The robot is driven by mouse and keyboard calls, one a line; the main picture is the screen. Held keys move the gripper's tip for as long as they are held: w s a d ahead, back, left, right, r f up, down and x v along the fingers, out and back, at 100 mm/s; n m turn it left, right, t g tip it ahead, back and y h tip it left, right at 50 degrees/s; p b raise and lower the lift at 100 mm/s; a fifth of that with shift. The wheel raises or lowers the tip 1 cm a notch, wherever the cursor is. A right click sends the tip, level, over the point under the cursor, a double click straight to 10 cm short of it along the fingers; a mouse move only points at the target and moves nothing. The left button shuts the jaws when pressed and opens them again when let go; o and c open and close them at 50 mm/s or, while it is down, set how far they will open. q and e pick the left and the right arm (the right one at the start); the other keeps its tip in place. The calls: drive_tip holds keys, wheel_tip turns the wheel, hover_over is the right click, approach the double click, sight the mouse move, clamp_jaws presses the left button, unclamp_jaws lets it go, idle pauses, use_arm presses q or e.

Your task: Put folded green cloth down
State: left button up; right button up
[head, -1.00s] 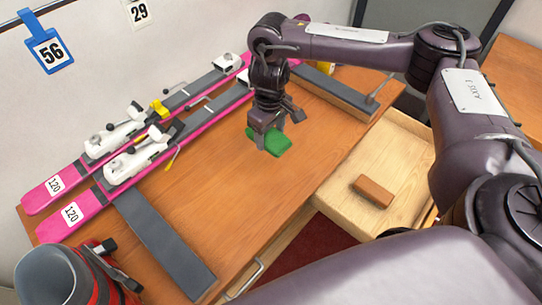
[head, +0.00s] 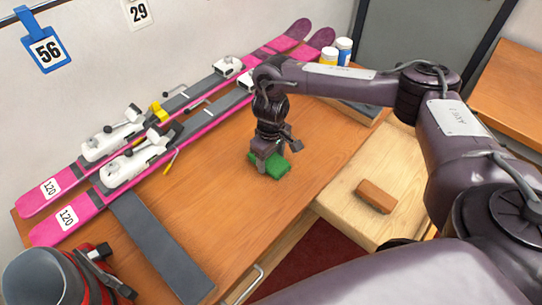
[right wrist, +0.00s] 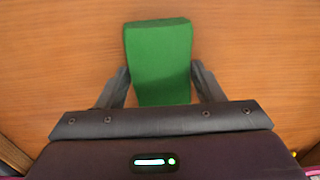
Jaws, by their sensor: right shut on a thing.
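My right gripper (head: 267,157) points down and is shut on the cloth. The cloth looks at or very near the wood; I cannot tell if it touches. My left gripper is not in view.
Two pink skis (head: 85,215) with white bindings lie along the back. Two small bottles (head: 336,51) stand at the far end.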

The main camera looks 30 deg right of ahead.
drive_tip(key=o, duration=0.9)
drive_tip(key=shift+f, duration=0.1)
drive_tip(key=shift+o, duration=0.6)
